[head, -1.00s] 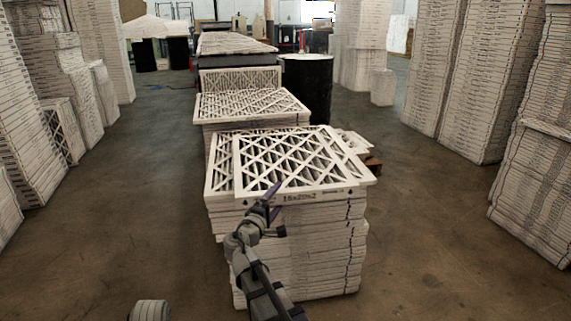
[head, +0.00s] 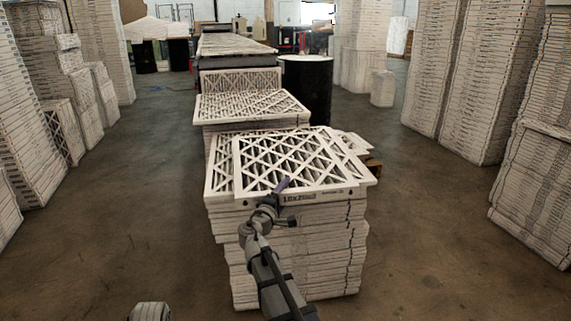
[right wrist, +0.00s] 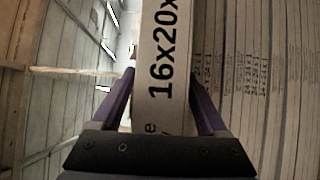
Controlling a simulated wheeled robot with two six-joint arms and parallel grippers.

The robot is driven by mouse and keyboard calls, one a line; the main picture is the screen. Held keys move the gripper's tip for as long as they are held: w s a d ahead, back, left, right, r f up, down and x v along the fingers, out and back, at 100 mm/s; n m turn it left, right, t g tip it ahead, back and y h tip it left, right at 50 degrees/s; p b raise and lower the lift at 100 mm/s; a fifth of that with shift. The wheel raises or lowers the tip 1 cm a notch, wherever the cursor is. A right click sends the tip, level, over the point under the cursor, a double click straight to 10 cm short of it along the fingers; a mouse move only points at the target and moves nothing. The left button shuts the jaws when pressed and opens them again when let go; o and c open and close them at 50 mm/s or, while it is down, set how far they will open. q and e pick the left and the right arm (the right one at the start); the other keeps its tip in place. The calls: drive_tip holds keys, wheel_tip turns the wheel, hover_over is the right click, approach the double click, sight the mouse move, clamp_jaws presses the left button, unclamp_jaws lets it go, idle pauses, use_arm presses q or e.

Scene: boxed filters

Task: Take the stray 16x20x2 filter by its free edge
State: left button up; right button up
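The stray filter (head: 300,158) lies flat on top of the front stack (head: 300,255), turned and shifted to the right against it, with its white lattice face up. Its front edge, printed 16x20x2, faces me and hangs over the stack. In the right wrist view this labelled edge (right wrist: 160,50) runs between the two purple fingers. My right gripper (head: 283,187) is at the middle of that edge, one finger over the top face. The other finger is hidden in the head view. The fingers look open around the edge, with slight gaps beside it.
More filter stacks stand behind in a row (head: 250,107), with a dark drum (head: 306,90) beside them. Tall stacks line the left (head: 30,130) and right (head: 490,80) sides. The concrete floor on both sides of the front stack is clear.

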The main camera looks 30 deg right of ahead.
clamp_jaws()
idle(0.4)
